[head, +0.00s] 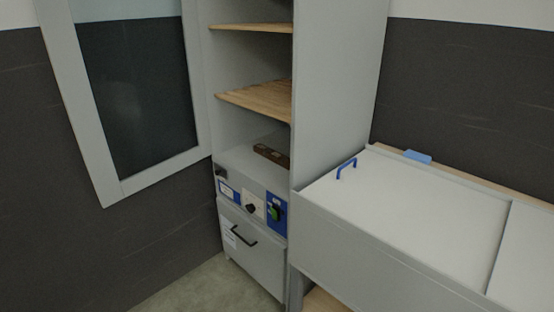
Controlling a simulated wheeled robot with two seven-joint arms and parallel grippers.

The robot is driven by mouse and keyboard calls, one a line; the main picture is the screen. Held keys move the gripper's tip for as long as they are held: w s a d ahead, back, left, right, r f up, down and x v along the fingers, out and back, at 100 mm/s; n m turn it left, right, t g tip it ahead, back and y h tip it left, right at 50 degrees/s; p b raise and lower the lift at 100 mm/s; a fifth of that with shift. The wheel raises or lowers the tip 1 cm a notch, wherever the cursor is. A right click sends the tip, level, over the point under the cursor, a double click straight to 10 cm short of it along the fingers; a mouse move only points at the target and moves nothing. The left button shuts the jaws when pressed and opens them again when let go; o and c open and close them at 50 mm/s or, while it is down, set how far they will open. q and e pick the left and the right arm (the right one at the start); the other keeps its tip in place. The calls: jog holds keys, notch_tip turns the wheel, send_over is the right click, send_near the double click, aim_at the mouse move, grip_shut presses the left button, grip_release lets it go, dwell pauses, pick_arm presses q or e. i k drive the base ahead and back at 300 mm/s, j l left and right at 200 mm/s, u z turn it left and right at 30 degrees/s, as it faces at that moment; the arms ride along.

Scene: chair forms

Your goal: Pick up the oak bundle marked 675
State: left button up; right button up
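A dark brown wooden piece or bundle (271,155) lies on the grey bottom surface inside the open cabinet, just above the control panel. It has a small pale patch, too small to read. I cannot tell whether it is oak or marked 675. No other bundle shows in the head view. Neither of my grippers is in view.
The tall grey cabinet (335,85) has bare wooden shelves (262,98) and a glass door (138,90) swung open to the left. Below are a control panel (254,207) and a drawer (252,250).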

aim_at(278, 158)
jog(key=z, duration=0.2)
jog(key=i+j+z, duration=0.25)
jog(key=z, duration=0.15)
jog(key=i+j+z, duration=0.3)
jog(key=z, duration=0.15)
